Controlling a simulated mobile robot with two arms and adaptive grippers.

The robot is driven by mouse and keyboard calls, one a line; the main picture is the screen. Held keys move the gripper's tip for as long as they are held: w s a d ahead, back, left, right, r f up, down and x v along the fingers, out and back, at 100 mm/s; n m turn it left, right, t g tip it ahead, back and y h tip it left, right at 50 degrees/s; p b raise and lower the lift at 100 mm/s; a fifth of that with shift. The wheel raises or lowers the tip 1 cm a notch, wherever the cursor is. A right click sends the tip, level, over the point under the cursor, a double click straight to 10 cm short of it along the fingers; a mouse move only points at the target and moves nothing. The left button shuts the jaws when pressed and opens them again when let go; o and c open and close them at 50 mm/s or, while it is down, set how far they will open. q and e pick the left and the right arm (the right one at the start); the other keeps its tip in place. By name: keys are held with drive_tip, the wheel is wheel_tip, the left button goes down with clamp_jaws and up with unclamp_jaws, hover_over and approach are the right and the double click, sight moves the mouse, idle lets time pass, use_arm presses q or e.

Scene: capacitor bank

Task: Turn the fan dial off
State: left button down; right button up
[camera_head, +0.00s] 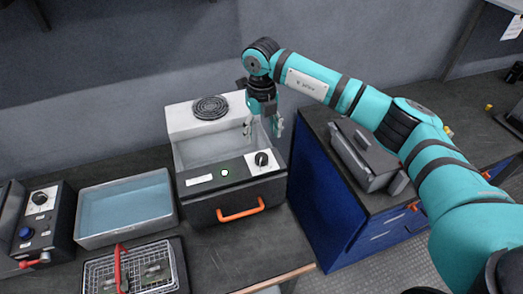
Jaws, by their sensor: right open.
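The fan dial is a black knob (261,159) on a white plate at the right of the front panel of a grey and white machine (235,205). A round green light (224,172) glows to its left on the same panel. A round black fan grille (210,107) sits on the machine's back top. My right gripper (264,128) is open and points down, above and a little behind the knob, apart from it in the picture. The exact gap is hard to tell. My left gripper is not in view.
An orange handle (240,210) juts from the machine's front. A water-filled tray (125,208), a wire basket (133,268) with a red handle and a control box (40,222) with another dial stand left. A grey lidded box (366,155) sits on the blue cabinet (325,190) at right.

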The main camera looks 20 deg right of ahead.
sight(262, 156)
wheel_tip(262, 156, down, 10)
drive_tip(key=shift+r+p, duration=0.25)
drive_tip(key=shift+p, duration=0.75)
drive_tip(key=shift+c, duration=0.5)
drive_tip(key=c, duration=1.1)
drive_tip(key=shift+f+n+b, duration=0.15)
drive_tip(key=shift+n+b, duration=0.55)
drive_tip(key=shift+b, duration=0.2)
drive_tip(key=n+b, duration=0.5)
drive_tip(key=b, duration=0.1)
drive_tip(key=shift+n+b, duration=0.3)
drive_tip(key=shift+n, duration=0.1)
drive_tip(key=n+b, duration=0.3)
drive_tip(key=n, duration=0.1)
drive_tip(key=shift+n+b, duration=0.4)
drive_tip(key=shift+r, duration=0.25)
drive_tip(key=o, duration=1.2)
